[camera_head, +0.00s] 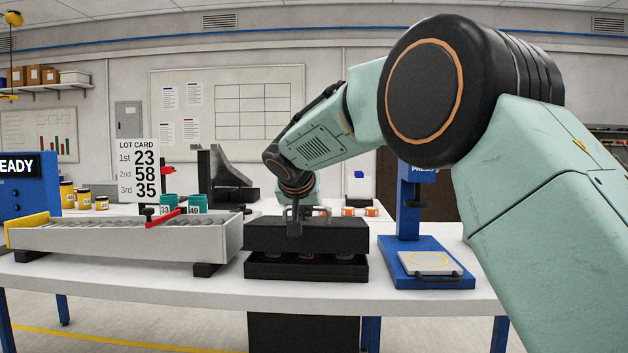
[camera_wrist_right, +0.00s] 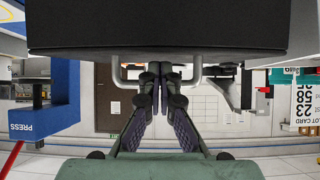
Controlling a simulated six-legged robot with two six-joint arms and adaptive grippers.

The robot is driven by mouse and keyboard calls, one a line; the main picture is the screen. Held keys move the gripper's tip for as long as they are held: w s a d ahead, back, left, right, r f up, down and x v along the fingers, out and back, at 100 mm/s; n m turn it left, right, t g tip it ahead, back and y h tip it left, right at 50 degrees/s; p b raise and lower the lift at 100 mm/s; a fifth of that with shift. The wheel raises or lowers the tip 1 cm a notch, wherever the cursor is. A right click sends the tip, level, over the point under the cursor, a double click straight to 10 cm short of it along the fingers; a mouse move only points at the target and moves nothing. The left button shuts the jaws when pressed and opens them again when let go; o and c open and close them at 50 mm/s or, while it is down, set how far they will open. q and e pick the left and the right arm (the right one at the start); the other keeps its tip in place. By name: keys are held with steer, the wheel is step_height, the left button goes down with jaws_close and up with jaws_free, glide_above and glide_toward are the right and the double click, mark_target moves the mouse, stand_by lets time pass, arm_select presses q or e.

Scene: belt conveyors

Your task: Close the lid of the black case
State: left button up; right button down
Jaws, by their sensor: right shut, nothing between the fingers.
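The black case stands on the white bench in the middle of the head view. Its lid (camera_head: 330,236) is over the base (camera_head: 272,270), with a gap in front where dim round items show inside. My right gripper (camera_head: 294,212) is at the lid's handle, at the lid's upper front. In the right wrist view, the lid (camera_wrist_right: 160,32) fills the top as a dark slab, and a grey bar handle (camera_wrist_right: 196,72) sticks out. My right fingers (camera_wrist_right: 160,76) are shut together near the middle of the handle, with nothing between them. My left gripper is out of view.
A white tray (camera_head: 120,251) with a yellow end lies left of the case, and a lot card (camera_head: 138,170) stands behind it. A blue press (camera_head: 433,258) stands to the right. Teal jars (camera_head: 197,203) and orange-banded jars (camera_head: 347,211) stand behind.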

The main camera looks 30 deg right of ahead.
steer(key=shift+f, duration=0.5)
steer(key=shift+s+a+r+b, duration=0.1)
steer(key=shift+s+b, duration=0.2)
steer(key=shift+s, duration=0.05)
steer(key=shift+w, duration=0.1)
steer(key=shift+w, duration=0.1)
